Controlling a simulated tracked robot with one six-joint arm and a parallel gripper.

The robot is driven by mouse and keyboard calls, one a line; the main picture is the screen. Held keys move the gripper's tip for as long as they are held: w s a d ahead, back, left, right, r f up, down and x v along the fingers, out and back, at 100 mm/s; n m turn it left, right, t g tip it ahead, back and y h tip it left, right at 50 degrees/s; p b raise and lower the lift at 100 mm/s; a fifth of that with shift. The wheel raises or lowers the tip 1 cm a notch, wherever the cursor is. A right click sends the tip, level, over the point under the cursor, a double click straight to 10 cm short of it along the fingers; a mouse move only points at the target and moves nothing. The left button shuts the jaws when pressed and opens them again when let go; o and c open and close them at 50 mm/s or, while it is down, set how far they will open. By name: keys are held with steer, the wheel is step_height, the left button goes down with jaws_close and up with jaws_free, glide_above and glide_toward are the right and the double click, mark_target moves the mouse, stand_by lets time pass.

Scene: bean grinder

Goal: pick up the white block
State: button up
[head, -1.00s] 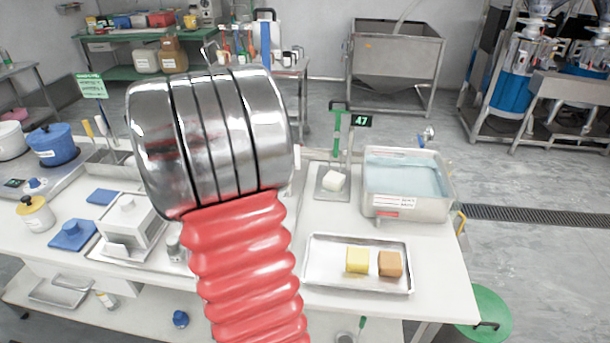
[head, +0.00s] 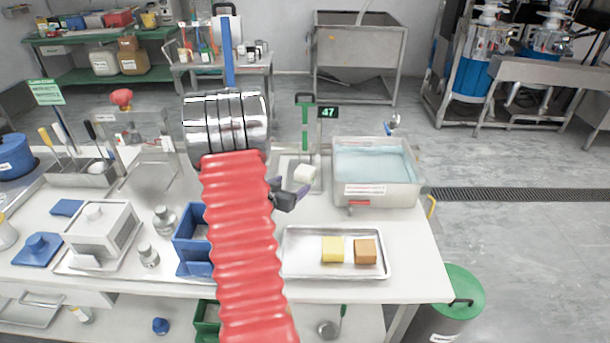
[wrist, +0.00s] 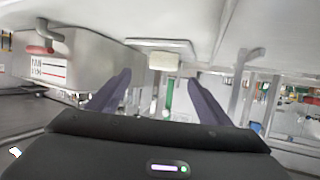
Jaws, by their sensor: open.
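The white block (head: 305,174) sits on the metal plate of a scale (head: 288,176) at the back of the table. A small display reading 47 (head: 327,112) stands behind it. My gripper (head: 303,191) is just in front of the block in the head view, apart from it as far as I can tell, and partly hidden by my red arm. In the wrist view, which looks upside down, the two dark purple fingers are spread open (wrist: 160,78). The white block (wrist: 164,61) shows beyond them, between their tips, with nothing held.
A metal water tank (head: 375,190) stands right of the scale. A metal tray (head: 304,262) with a yellow block (head: 332,249) and a brown block (head: 364,251) lies in front. A blue bin (head: 191,248) is left of my arm. The tank also shows in the wrist view (wrist: 85,62).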

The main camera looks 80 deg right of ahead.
mark_target(303, 173)
steer(key=shift+w+d, duration=0.1)
steer(key=x, duration=0.8)
steer(key=shift+w+d+f, duration=0.1)
steer(key=shift+d, duration=0.1)
steer(key=shift+r+x, duration=0.15)
steer(key=shift+x, duration=1.15)
steer(key=shift+r+x, duration=0.2)
steer(key=shift+x, duration=1.1)
steer(key=shift+w+d, duration=0.15)
steer(key=shift+c, duration=0.2)
steer(key=c, duration=1.3)
steer(key=shift+r, duration=0.2)
